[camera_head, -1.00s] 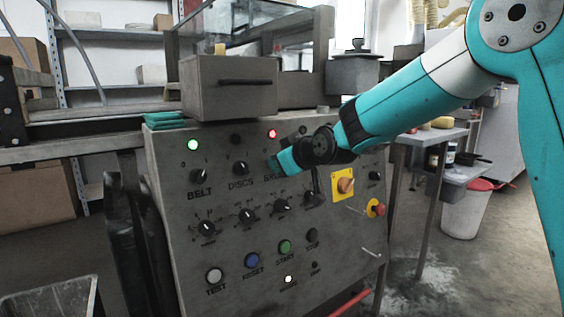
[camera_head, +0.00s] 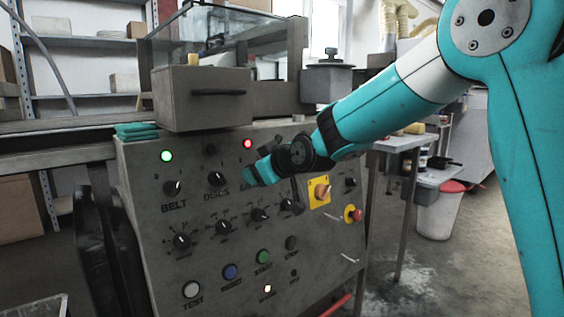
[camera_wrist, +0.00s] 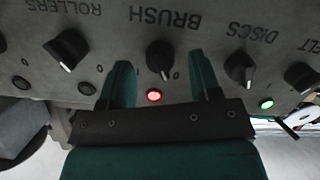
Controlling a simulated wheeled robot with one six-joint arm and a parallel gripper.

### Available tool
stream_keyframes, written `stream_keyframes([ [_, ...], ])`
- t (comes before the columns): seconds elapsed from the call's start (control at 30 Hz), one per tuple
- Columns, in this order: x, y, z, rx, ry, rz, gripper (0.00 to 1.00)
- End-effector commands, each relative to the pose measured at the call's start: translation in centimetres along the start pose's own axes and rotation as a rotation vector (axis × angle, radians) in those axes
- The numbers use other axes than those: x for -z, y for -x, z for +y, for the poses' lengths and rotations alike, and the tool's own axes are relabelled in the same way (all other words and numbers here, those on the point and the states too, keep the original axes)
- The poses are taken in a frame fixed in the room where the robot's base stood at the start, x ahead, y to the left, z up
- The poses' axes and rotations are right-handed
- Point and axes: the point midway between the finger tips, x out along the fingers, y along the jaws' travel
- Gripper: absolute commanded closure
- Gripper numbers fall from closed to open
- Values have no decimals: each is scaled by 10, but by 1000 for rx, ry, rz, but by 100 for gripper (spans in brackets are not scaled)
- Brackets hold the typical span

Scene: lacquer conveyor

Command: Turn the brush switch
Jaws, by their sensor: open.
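The brush switch (camera_wrist: 160,58) is a black rotary knob with a pale pointer mark, under the label BRUSH, which appears upside down in the wrist view. A lit red lamp (camera_wrist: 154,96) is beside it, and the same lamp shows in the head view (camera_head: 247,143). My gripper (camera_wrist: 161,82) is open, its two green fingers on either side of the knob's column. I cannot tell whether the fingers touch the knob. In the head view my gripper (camera_head: 256,174) is at the panel and hides the brush switch.
The grey control panel (camera_head: 150,225) carries other knobs nearby: discs (camera_wrist: 239,68), rollers (camera_wrist: 64,51) and belt (camera_head: 172,188). The belt's green lamp (camera_head: 167,156) is lit. A yellow-backed switch (camera_head: 319,192) and a red emergency button (camera_head: 353,214) are to the right. A grey box (camera_head: 202,98) sits above.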

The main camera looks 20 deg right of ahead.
Motion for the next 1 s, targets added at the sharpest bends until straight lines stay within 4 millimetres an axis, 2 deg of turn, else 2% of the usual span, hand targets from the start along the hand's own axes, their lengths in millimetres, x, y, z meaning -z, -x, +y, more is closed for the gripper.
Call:
stream_keyframes([
  [0.4, 3, 104, 2, -5, -1, 1, 43],
  [0.6, 2, 143, 2, -4, -1, -1, 43],
  [0.8, 0, 161, 1, -2, 0, -1, 43],
  [1.0, 0, 163, 0, 0, 0, -1, 43],
])
